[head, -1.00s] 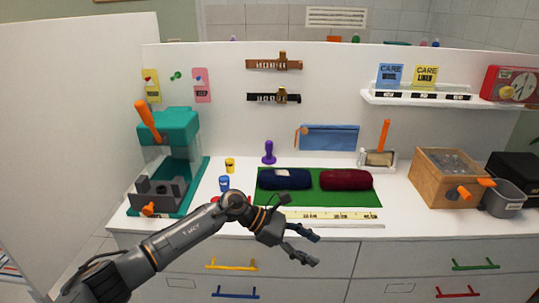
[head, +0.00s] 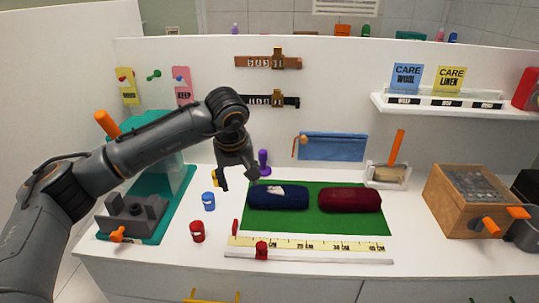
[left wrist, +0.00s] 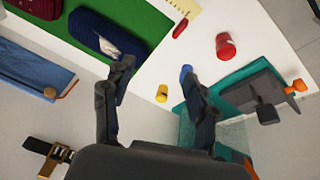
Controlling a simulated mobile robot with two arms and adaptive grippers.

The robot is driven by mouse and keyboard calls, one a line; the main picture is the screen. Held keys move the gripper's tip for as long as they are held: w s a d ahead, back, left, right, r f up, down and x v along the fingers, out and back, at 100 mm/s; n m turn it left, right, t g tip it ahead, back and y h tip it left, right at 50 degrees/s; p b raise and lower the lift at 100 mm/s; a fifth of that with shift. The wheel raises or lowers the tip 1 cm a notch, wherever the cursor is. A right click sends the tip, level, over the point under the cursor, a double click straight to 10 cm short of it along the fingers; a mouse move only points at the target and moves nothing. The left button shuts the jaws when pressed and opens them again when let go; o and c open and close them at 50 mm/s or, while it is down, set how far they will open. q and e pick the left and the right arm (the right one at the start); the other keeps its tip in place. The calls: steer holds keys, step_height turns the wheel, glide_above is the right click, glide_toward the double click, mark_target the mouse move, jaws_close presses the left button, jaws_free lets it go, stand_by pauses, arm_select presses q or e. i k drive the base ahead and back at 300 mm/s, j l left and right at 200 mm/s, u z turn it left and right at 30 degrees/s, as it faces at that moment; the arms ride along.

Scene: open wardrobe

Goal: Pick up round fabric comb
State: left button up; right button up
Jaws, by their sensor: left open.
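No piece is labelled as the round fabric comb. A purple upright piece with a rounded knob (head: 263,158) stands at the back of the counter in the head view; I cannot tell if it is the comb. My left gripper (head: 239,181) is open and empty, pointing down just left of the purple piece and above the counter. In the left wrist view its fingers (left wrist: 158,95) are spread apart. The purple piece does not show there. An orange-handled tool (head: 397,147) stands in a small white tray, its lower part partly hidden. My right gripper is not in view.
Navy (head: 278,197) and maroon (head: 350,200) rolls lie on a green mat (head: 310,228). Blue (head: 208,201), red (head: 197,231) and yellow (left wrist: 162,93) pots stand left of it. A teal machine (head: 175,190), wooden box (head: 470,215) and ruler (head: 310,246) surround the area.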

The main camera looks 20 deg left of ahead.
mark_target(266, 171)
steer(key=i, duration=0.9)
